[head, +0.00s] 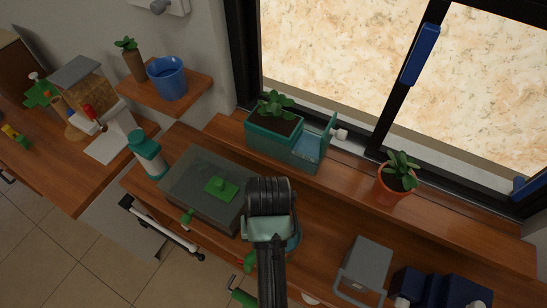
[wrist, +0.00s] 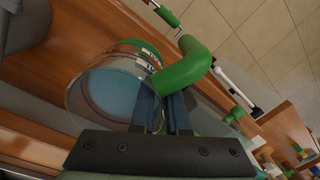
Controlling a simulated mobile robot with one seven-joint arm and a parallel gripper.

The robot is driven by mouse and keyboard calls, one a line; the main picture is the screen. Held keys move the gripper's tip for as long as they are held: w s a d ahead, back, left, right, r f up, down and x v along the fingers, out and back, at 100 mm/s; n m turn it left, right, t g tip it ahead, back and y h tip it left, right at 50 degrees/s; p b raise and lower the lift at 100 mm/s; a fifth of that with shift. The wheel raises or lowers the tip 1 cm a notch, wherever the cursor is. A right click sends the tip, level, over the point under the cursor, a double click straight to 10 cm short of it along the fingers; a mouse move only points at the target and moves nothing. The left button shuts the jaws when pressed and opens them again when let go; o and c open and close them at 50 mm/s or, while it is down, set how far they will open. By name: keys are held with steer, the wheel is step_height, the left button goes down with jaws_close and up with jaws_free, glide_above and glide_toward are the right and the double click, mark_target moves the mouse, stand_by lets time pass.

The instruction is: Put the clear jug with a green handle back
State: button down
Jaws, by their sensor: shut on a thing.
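The clear jug (wrist: 88,103) with a curved green handle (wrist: 190,68) fills the middle of the wrist view, tilted there, with a bluish inside or base showing through its wall. My gripper (wrist: 166,98) is shut on the jug at the handle side, its two blue fingers beside the wall. In the head view my arm covers most of the jug; a bluish edge (head: 295,241) and a green part (head: 250,262) show beside it, over the wooden counter. I cannot tell if the jug touches the counter.
A grey lidded box (head: 190,190) with a green knob and a white-green bottle (head: 147,156) stand left. A teal planter (head: 272,128) and a potted plant (head: 396,178) sit on the sill. A grey box (head: 366,265) and dark blue objects (head: 440,290) are right.

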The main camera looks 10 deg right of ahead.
steer(key=d+r+n+p, duration=0.1)
steer(key=w+d+r+n+p, duration=0.1)
steer(key=d+r+n, duration=0.1)
steer(key=shift+r+h, duration=0.1)
steer(key=shift+h, duration=0.2)
steer(key=shift+d+n+p, duration=0.2)
steer(key=shift+n+p, duration=0.1)
steer(key=shift+n, duration=0.1)
step_height(320, 180, down, 10)
steer(key=shift+d+r+p, duration=0.1)
steer(key=shift+r+p, duration=0.05)
steer(key=shift+p, duration=0.3)
steer(key=shift+f, duration=0.2)
steer(key=c, duration=0.9)
jaws_free()
steer(key=shift+r, duration=0.1)
